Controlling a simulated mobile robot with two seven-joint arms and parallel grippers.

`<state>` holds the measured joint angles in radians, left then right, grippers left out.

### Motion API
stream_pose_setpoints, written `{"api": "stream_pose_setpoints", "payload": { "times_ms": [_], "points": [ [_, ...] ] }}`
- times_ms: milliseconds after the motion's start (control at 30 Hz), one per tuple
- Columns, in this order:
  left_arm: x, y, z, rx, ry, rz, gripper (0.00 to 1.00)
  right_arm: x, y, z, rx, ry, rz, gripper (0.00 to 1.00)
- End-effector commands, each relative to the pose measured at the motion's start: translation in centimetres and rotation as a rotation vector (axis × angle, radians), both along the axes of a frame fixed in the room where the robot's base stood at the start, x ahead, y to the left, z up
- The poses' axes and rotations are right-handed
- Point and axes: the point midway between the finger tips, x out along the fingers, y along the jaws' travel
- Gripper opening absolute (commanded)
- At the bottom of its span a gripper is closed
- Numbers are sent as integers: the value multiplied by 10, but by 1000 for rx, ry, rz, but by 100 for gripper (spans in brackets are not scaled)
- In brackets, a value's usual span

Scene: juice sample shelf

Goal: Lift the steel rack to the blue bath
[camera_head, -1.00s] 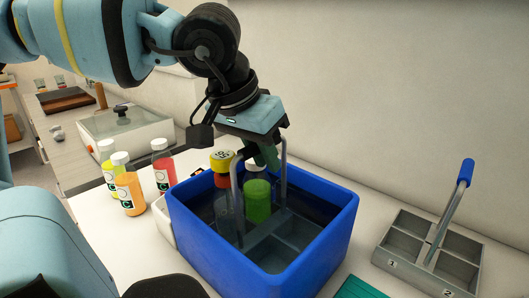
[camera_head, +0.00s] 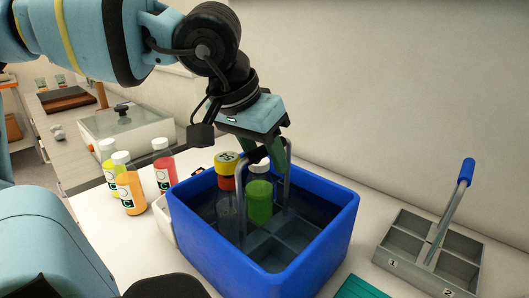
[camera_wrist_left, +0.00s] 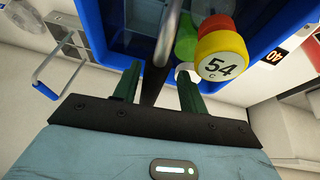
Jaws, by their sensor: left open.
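The steel rack (camera_head: 289,178) stands inside the blue bath (camera_head: 260,270), with its tall handle above the rim. Its rear part holds a green bottle (camera_head: 259,200), a bottle with a yellow lid (camera_head: 226,163) and others partly hidden; its front compartments look empty. My left gripper (camera_head: 262,152) is over the bath at the top of the handle, fingers apart. In the left wrist view, the handle bar (camera_wrist_left: 166,38) passes between the open fingers (camera_wrist_left: 158,88), beside the yellow lid marked 54 (camera_wrist_left: 222,55). Contact cannot be told. My right gripper is not in view.
A grey divided carrier (camera_head: 400,228) with a blue-topped handle stands right of the bath. Several bottles (camera_head: 128,190) stand left of it. A lidded box (camera_head: 125,130) is behind them. A green mat edge (camera_head: 360,288) shows in front. The wall is close behind.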

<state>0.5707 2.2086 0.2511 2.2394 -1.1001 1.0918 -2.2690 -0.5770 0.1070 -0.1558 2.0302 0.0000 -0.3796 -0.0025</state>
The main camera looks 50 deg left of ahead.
Motion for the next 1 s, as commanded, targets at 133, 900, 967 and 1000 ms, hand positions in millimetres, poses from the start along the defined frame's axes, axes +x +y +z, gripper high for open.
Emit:
{"api": "stream_pose_setpoints", "payload": {
  "times_ms": [133,900,967,1000],
  "points": [
    [-1,0,-1,-1,6,0,42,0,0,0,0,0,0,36],
    [-31,4,72,0,1,0,42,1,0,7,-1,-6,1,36],
    [-31,4,72,0,1,0,42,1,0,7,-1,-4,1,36],
    [-31,4,72,0,1,0,42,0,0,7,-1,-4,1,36]
  ]
}}
